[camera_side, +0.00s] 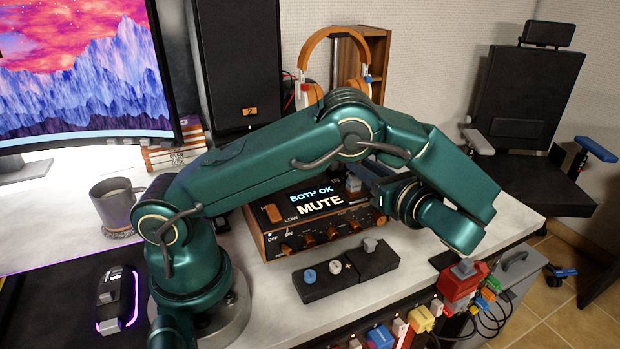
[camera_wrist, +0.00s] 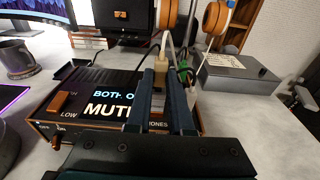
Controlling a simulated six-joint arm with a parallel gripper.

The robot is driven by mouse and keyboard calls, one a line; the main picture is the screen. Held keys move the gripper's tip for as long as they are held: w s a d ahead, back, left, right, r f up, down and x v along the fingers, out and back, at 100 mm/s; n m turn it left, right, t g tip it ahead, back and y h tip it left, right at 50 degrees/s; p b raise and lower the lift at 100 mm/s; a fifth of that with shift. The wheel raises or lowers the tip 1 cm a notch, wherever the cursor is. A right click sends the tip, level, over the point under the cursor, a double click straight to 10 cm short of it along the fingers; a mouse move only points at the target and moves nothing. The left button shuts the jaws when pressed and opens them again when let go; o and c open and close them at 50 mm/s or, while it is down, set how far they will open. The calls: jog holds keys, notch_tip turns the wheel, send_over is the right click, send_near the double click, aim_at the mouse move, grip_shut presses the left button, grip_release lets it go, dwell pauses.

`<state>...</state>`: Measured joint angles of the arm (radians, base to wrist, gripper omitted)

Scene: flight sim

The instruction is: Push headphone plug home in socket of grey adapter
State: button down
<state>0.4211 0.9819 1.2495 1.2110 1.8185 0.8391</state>
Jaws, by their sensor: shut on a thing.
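My gripper (camera_wrist: 168,80) is over the right part of the black panel box, its two fingers closed with a narrow gap between them. They are shut on the headphone plug, which the fingers mostly hide. A small grey block (camera_side: 353,185) shows by the fingers at the box's right back in the side view; I cannot tell whether it is the grey adapter. The socket is hidden, so I cannot tell how deep the plug sits. The headphones (camera_side: 335,55) hang behind, and their orange cups show at the top of the wrist view (camera_wrist: 215,17).
The panel box (camera_side: 315,215) reads "BOTH OK" and "MUTE". A black block (camera_side: 325,280) with small knobs stands in front of it. A grey box (camera_wrist: 238,78) is at the right. Colored connectors (camera_side: 420,318) line the desk's front edge. A mug (camera_side: 112,200) stands left.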

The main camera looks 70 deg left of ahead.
jog(key=shift+f, duration=0.4)
jog(key=c, duration=0.7)
grip_release()
jog(key=shift+c, duration=0.2)
jog(key=shift+d, duration=0.1)
jog(key=d, duration=0.4)
jog(key=s+a+r+n+h, duration=0.6)
jog(key=s+r+n+h, duration=0.15)
jog(key=s+r, duration=0.25)
jog(key=s+d+f+n+t+h, duration=0.2)
jog(key=d+f+n+h, duration=0.1)
jog(key=d+n+h, duration=0.1)
jog(key=s+d+f+n+t+h, duration=0.3)
jog(key=d+n+h, duration=0.2)
jog(key=d+n, duration=0.1)
jog(key=shift+d+t, duration=0.3)
jog(key=shift+d, duration=0.55)
